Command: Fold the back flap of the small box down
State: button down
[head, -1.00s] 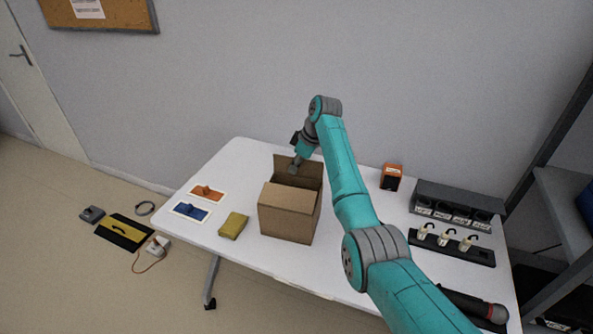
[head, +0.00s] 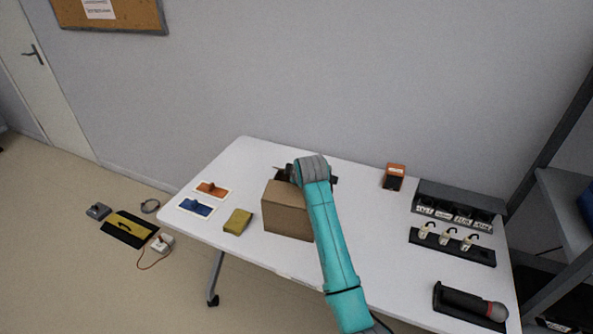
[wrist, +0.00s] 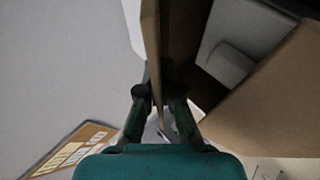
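The small brown cardboard box (head: 286,213) stands on the white table in the head view, its front face toward me. Only a dark bit of the opening shows at the back left. In the wrist view, a thin upright cardboard flap (wrist: 151,45), apparently the back one, runs down between the fingers of my gripper (wrist: 158,93). The fingertips are close on either side of it. I cannot tell whether they press on it.
A yellow-green sponge-like block (head: 237,221) lies just left of the box, with blue (head: 196,207) and orange (head: 211,189) cards beyond. Right are an orange-black device (head: 394,177), a grey socketed unit (head: 460,205) and a microphone (head: 470,302). The wall (head: 330,80) rises behind the table.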

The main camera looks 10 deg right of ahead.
jog(key=shift+s+a+f+t, duration=0.1)
jog(key=shift+f+t, duration=0.05)
jog(key=shift+t, duration=0.15)
dwell(0.4)
jog(key=c, duration=1.4)
grip_release()
jog(key=shift+o, duration=0.2)
notch_tip(320, 180, up, 10)
jog(key=shift+c, duration=0.2)
